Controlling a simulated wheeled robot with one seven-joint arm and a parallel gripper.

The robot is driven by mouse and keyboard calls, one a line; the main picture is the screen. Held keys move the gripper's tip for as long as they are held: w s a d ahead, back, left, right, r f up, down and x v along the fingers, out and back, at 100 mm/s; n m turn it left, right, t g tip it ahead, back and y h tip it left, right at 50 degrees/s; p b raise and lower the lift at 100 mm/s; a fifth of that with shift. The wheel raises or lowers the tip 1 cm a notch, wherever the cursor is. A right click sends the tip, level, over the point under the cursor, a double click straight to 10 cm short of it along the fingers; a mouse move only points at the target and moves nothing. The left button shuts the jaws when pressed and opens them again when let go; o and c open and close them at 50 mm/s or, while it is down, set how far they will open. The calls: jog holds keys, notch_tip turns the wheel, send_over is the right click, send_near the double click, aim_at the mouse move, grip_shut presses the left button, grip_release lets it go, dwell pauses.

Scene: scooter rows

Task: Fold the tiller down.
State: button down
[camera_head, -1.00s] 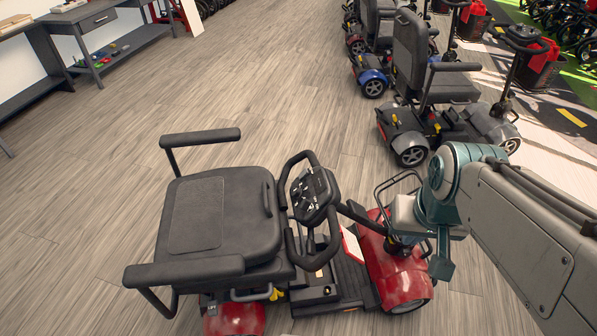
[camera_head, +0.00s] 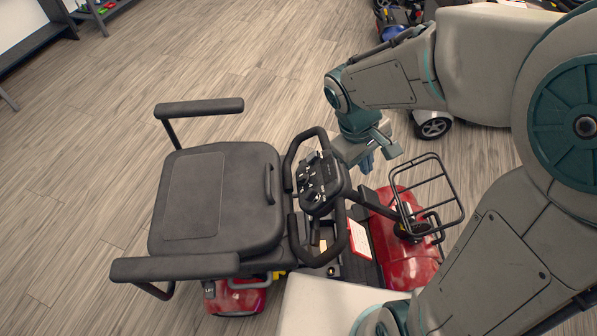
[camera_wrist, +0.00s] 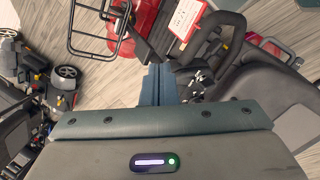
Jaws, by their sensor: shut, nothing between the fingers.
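The tiller (camera_head: 321,183) of the red scooter has a black loop handlebar around a dark control console. It leans back from the front end, and its handlebar is close to the front of the black seat (camera_head: 215,195). In the wrist view the console (camera_wrist: 197,82) is right of the fingers, partly hidden by my gripper. My gripper (camera_head: 367,161) is shut and empty, just right of the handlebar and above the tiller's stem (camera_head: 378,203). It also shows in the wrist view (camera_wrist: 158,72). I cannot tell whether it touches the tiller.
A black wire basket (camera_head: 430,200) stands over the red front cover (camera_head: 400,255). Other scooters stand behind my arm, one showing a wheel (camera_head: 433,125). The seat's armrests stick out on both sides. Wooden floor is clear at the left.

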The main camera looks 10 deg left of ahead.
jog(key=a+f+n, duration=0.4)
jog(key=a+f, duration=0.2)
jog(key=s+a+f+n+h, duration=0.1)
jog(key=a+f+n, duration=0.3)
jog(key=a, duration=0.3)
jog(key=s+a+f+n, duration=0.1)
jog(key=a+f+n, duration=0.3)
jog(key=a+f, duration=0.2)
jog(key=shift+s+a+f+t+h, duration=0.1)
jog(key=shift+a+f+t+h, duration=0.1)
jog(key=shift+f, duration=0.2)
jog(key=shift+s+a+f+t+h, duration=0.1)
jog(key=shift+a+f+t+h, duration=0.1)
jog(key=shift+f, duration=0.2)
jog(key=shift+a+f, duration=0.1)
jog(key=shift+f, duration=0.2)
jog(key=x, duration=0.9)
jog(key=shift+f, duration=0.3)
